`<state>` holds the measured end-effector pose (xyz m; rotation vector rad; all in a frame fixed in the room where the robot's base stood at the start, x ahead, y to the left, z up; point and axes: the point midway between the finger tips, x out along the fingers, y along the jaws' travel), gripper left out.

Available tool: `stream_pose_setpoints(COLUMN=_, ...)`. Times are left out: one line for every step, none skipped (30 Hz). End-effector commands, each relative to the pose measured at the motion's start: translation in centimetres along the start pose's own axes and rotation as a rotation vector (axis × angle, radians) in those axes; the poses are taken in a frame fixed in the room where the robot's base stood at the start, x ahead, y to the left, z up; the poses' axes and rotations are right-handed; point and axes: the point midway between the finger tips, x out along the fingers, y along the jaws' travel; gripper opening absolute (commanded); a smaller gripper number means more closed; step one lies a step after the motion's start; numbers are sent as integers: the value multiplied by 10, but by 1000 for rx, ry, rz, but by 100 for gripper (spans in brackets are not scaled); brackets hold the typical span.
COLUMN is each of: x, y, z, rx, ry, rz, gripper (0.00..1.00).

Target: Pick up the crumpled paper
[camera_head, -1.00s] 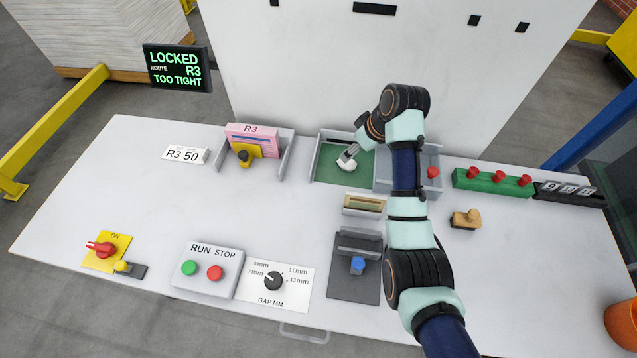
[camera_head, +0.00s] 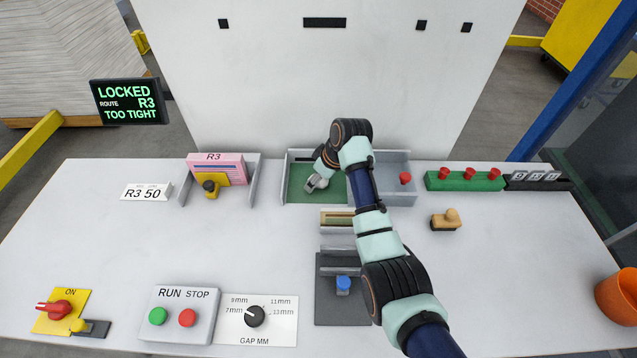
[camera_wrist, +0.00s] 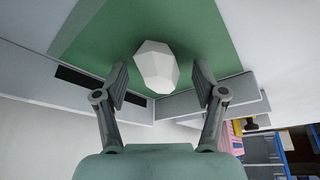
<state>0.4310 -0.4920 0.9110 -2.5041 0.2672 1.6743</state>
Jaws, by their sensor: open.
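The crumpled paper (camera_wrist: 156,66) is a white, faceted lump on the green floor (camera_wrist: 105,35) of a grey-walled tray. In the wrist view it shows just ahead of and between my two fingertips, with a visible gap on each side. My gripper (camera_wrist: 160,82) is open, one finger to each side of the paper, and is not closed on it. In the head view my gripper (camera_head: 316,183) reaches down into the green-floored tray (camera_head: 297,195) at the back of the table. The paper is hard to tell from my gripper there.
Grey tray walls (camera_wrist: 190,102) stand close to my fingers. A grey bin with a red knob (camera_head: 405,178) adjoins on the right. A pink R3 stack (camera_head: 217,168) stands left, and a slotted block (camera_head: 336,219) in front. The left middle of the table is clear.

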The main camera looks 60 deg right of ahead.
Motion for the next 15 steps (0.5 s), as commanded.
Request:
stream_pose_setpoints(x=-1, y=0, z=0, rx=0, ry=0, rz=0, gripper=70)
stream_pose_setpoints(x=-1, y=0, z=0, rx=0, ry=0, rz=0, gripper=70)
stream_pose_setpoints(x=-1, y=0, z=0, rx=0, ry=0, rz=0, gripper=67)
stream_pose_setpoints(x=-1, y=0, z=0, rx=0, ry=0, rz=0, gripper=62)
stream_pose_setpoints(x=-1, y=0, z=0, rx=0, ry=0, rz=0, gripper=57)
stream_pose_setpoints(x=-1, y=0, z=0, rx=0, ry=0, rz=0, gripper=50)
stream_pose_setpoints(x=-1, y=0, z=0, rx=0, ry=0, rz=0, gripper=45)
stream_pose_setpoints(x=-1, y=0, z=0, rx=0, ry=0, rz=0, gripper=40)
stream_pose_setpoints(x=-1, y=0, z=0, rx=0, ry=0, rz=0, gripper=34)
stream_pose_setpoints(x=-1, y=0, z=0, rx=0, ry=0, rz=0, gripper=29)
stream_pose_setpoints(x=-1, y=0, z=0, rx=0, ry=0, rz=0, gripper=24)
stream_pose_setpoints(x=-1, y=0, z=0, rx=0, ry=0, rz=0, gripper=22)
stream_pose_setpoints(x=-1, y=0, z=0, rx=0, ry=0, rz=0, gripper=22)
stream_pose_setpoints(x=-1, y=0, z=0, rx=0, ry=0, rz=0, gripper=22)
stream_pose_setpoints(x=-1, y=0, z=0, rx=0, ry=0, rz=0, gripper=22)
